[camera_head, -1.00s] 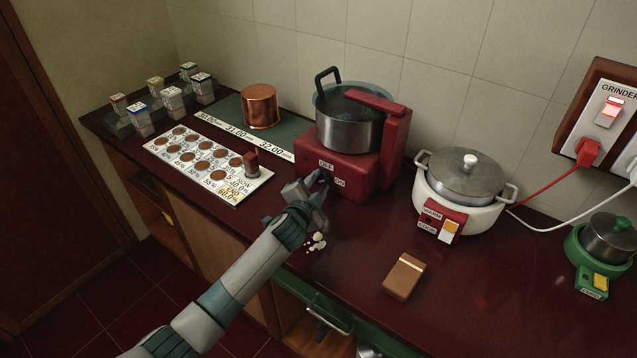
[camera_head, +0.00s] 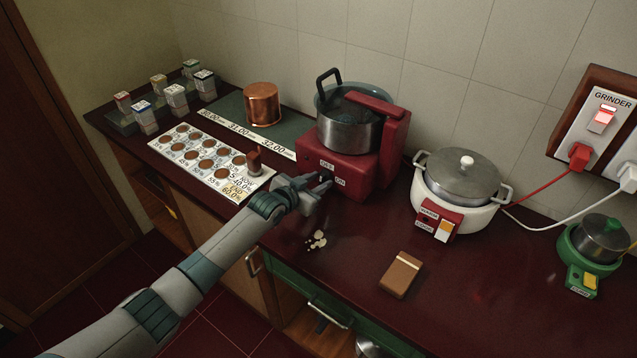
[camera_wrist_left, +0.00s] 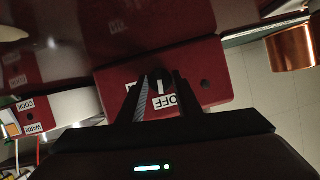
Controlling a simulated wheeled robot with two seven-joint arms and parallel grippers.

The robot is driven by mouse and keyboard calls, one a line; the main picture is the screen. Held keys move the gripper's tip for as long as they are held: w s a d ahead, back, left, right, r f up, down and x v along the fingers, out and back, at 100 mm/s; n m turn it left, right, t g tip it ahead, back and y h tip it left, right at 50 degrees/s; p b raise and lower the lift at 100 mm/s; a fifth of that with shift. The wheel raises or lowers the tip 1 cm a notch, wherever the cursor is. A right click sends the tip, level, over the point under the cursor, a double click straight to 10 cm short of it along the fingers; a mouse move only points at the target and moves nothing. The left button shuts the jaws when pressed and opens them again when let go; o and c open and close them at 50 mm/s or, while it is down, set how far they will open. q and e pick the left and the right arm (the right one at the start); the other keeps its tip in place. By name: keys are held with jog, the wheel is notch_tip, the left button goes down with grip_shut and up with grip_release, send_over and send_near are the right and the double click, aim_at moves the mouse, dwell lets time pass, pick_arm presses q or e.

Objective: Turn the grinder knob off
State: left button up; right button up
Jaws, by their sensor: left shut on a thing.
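The red grinder (camera_head: 350,166) stands on the counter against the tiled wall, with a steel jar on top. Its front face carries an OFF label (camera_head: 327,164) and an ON label (camera_head: 340,182). My left gripper (camera_head: 318,187) reaches its front from the left and is shut on the small dark knob. In the left wrist view the knob (camera_wrist_left: 163,80) shows between the two fingers, with the OFF label (camera_wrist_left: 165,102) beside it, upside down. The knob's exact pointing is hard to tell. My right gripper is not in view.
A white cooker (camera_head: 462,206) stands right of the grinder, and a brown box (camera_head: 401,275) lies in front. Pale crumbs (camera_head: 317,240) lie near my wrist. A card of brown discs (camera_head: 210,158) and a copper pot (camera_head: 262,104) are left. The wall switch marked GRINDER (camera_head: 603,119) glows red.

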pick_arm(q)
jog(key=shift+f+n+g+b, duration=0.1)
jog(key=shift+n+g+b, duration=0.2)
jog(key=shift+n+b, duration=0.2)
jog(key=o, duration=1)
jog(key=shift+s+a, duration=0.1)
jog(key=b+v, duration=0.1)
jog(key=v, duration=0.4)
jog(key=b+v, duration=0.1)
jog(key=v, duration=0.5)
jog(key=b+v, duration=0.1)
jog(key=v, duration=0.5)
jog(key=shift+a+f, duration=0.15)
jog(key=shift+a, duration=0.2)
